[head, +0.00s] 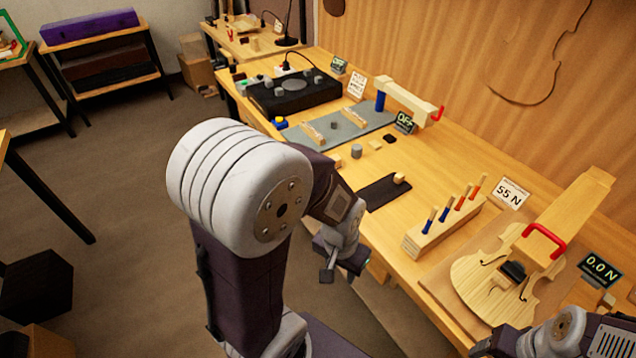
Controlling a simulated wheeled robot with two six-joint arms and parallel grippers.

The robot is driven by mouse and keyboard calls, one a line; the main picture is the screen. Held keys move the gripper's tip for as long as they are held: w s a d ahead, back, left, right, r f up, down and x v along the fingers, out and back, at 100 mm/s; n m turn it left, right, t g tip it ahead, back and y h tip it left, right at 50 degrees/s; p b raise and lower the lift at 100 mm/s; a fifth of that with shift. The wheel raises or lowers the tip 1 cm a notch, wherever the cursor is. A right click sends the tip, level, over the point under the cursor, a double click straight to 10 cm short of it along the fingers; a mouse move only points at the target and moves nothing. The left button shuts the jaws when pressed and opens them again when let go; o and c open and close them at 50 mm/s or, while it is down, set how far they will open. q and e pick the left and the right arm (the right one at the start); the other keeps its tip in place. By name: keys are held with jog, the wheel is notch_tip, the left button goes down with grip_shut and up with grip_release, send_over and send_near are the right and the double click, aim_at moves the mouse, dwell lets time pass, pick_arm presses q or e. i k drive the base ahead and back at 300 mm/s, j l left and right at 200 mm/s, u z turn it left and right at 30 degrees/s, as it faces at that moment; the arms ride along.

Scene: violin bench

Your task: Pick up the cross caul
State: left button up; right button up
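A pale wooden bar (409,98) lies raised at the back of the bench, with a blue post at its left end and a red hook at its right. A second wooden beam (575,215) with a red handle (545,238) lies over the violin body (490,290) at the right. I cannot tell for sure which is the cross caul. My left gripper (341,268) hangs at the bench's front edge, apart from both, with its fingers spread and nothing between them. My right gripper (488,347) is at the bottom edge, near the violin's lower end; its fingertips are unclear.
A wooden rack (440,231) with several blue and red handled tools stands left of the violin. A dark mat (383,192) holds a small wood block. A grey board (345,128) and a black device (293,93) sit farther back. Bare bench shows between mat and rack.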

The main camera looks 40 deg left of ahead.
aim_at(379, 193)
jog(key=u, duration=0.65)
jog(key=i+u, duration=0.15)
jog(key=u, duration=0.2)
jog(key=i+u, duration=0.2)
jog(key=u, duration=0.2)
jog(key=i+u, duration=0.2)
jog(key=u, duration=0.15)
